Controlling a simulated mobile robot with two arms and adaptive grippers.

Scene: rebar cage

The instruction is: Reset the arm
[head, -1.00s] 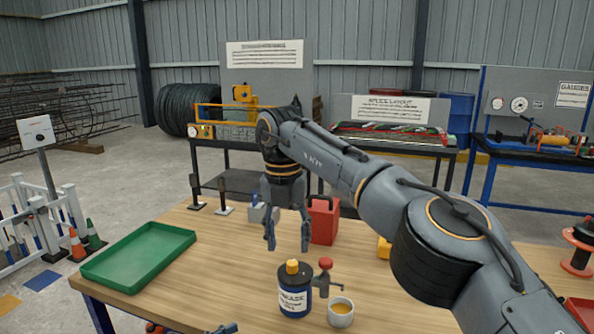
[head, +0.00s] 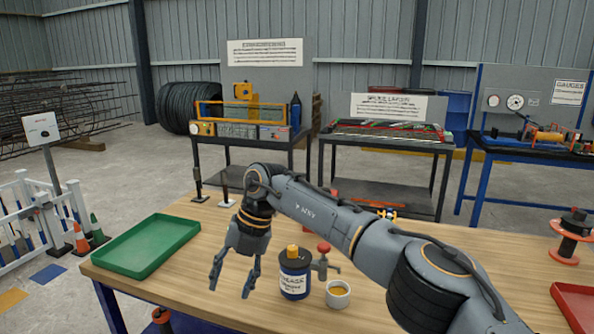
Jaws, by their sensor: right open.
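My right arm reaches in from the lower right, and its gripper (head: 230,284) points down over the wooden table (head: 190,300). The gripper is open with nothing between its fingers. It hangs to the left of a dark blue grease can (head: 295,280) with a yellow cap and to the right of a green tray (head: 146,247). My left gripper does not show.
A small cup (head: 338,294) stands right of the can, near a red-knobbed fitting (head: 323,248). The green tray is empty. A red tray (head: 577,302) and an orange spool (head: 570,240) are at the right. My forearm hides part of the table's middle.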

